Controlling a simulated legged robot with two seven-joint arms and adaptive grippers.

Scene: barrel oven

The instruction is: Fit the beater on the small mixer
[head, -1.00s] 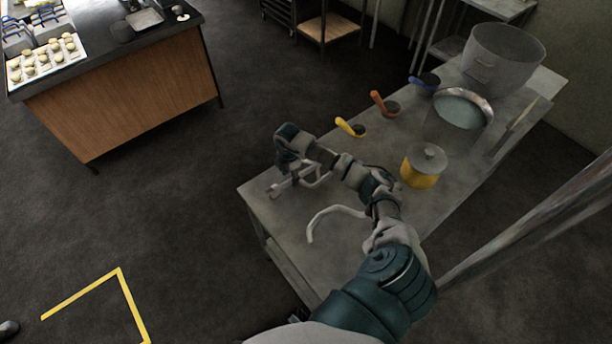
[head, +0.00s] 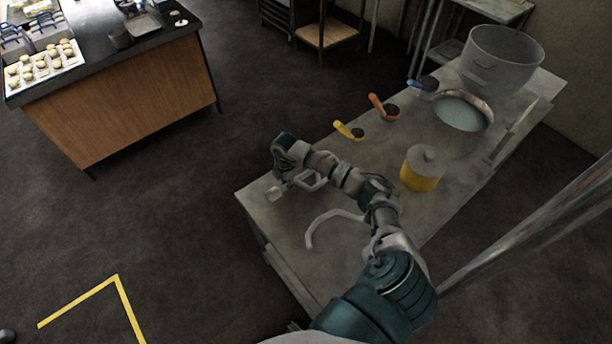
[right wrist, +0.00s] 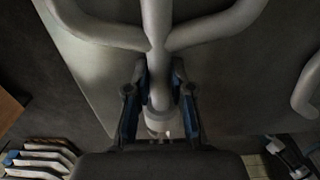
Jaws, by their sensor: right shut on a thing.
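My right gripper (right wrist: 158,80) is shut on the beater (right wrist: 153,32), a pale grey piece with curved arms. Its blue-lined fingers close on the beater's shaft in the right wrist view. In the head view the right gripper (head: 284,172) is low over the near left end of the steel table. The beater (head: 314,183) shows there partly behind my arm. I cannot tell whether it touches the table. I cannot make out the small mixer in either view. My left gripper is not in view.
A grey curved hook (head: 330,219) lies on the steel table (head: 262,216) to the right of the gripper. A metal post rises at right.

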